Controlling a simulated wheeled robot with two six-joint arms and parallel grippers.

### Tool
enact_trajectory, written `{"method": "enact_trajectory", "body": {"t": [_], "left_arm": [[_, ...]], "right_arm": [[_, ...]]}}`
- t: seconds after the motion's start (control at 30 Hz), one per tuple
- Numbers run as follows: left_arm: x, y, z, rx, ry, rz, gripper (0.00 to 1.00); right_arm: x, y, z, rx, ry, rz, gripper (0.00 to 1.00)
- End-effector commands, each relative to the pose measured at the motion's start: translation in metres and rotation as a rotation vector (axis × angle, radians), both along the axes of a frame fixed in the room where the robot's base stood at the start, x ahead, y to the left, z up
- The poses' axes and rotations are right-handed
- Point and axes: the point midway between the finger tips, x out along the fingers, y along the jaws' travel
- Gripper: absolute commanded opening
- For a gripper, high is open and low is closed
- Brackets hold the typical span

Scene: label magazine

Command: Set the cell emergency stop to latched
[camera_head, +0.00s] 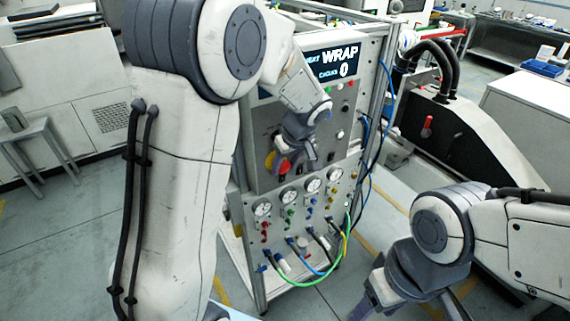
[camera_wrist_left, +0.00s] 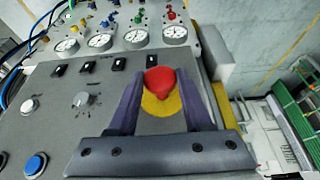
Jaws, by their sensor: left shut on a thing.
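The emergency stop is a red mushroom button (camera_wrist_left: 160,80) on a yellow round base (camera_wrist_left: 161,104), on the grey control panel (camera_wrist_left: 60,115). In the head view the red button (camera_head: 284,167) is partly hidden by my left gripper (camera_head: 295,158). In the left wrist view my left gripper's two fingers (camera_wrist_left: 161,76) flank the red button and are shut on it. I cannot tell how far the button is pressed in. My right gripper (camera_head: 408,302) is at the lower right, apart from the panel, with its fingers spread and nothing seen between them.
A display (camera_head: 335,62) reads "WRAP" above the panel. Below are several gauges (camera_head: 289,197), coloured valves and looping hoses (camera_head: 330,270). In the left wrist view a knob (camera_wrist_left: 82,99), black switches and a blue button (camera_wrist_left: 36,164) lie left of the stop. A black machine (camera_head: 440,125) stands to the right.

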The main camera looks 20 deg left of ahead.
Motion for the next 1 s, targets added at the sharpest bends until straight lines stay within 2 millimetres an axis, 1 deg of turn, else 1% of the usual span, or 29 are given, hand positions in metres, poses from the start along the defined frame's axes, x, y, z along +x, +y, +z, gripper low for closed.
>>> {"method": "enact_trajectory", "body": {"t": [0.43,0.6,0.67,0.87,0.9,0.97,1.0], "left_arm": [[0.001,0.001,0.001,0.000,-0.003,0.000,0.00],[0.011,0.013,-0.002,0.001,-0.007,0.003,0.00],[0.013,0.016,0.000,0.002,-0.005,0.002,0.00],[0.013,0.016,0.002,0.004,-0.006,-0.001,0.00],[0.013,0.016,0.002,0.004,-0.006,-0.001,0.57],[0.013,0.016,0.002,0.003,-0.006,0.000,0.80],[0.013,0.016,0.002,0.003,-0.005,0.000,0.80]], "right_arm": [[0.000,0.000,-0.001,0.000,0.000,0.000,0.61],[0.000,0.000,-0.013,0.000,0.000,-0.002,0.61],[0.000,0.000,-0.014,0.000,0.000,-0.002,0.61],[0.000,0.000,-0.012,0.000,0.000,-0.002,0.61],[0.000,0.000,-0.012,0.000,0.000,-0.002,0.61],[0.000,0.000,-0.012,0.000,0.000,-0.002,0.61],[0.000,0.000,-0.012,0.000,0.000,-0.002,0.61]]}}
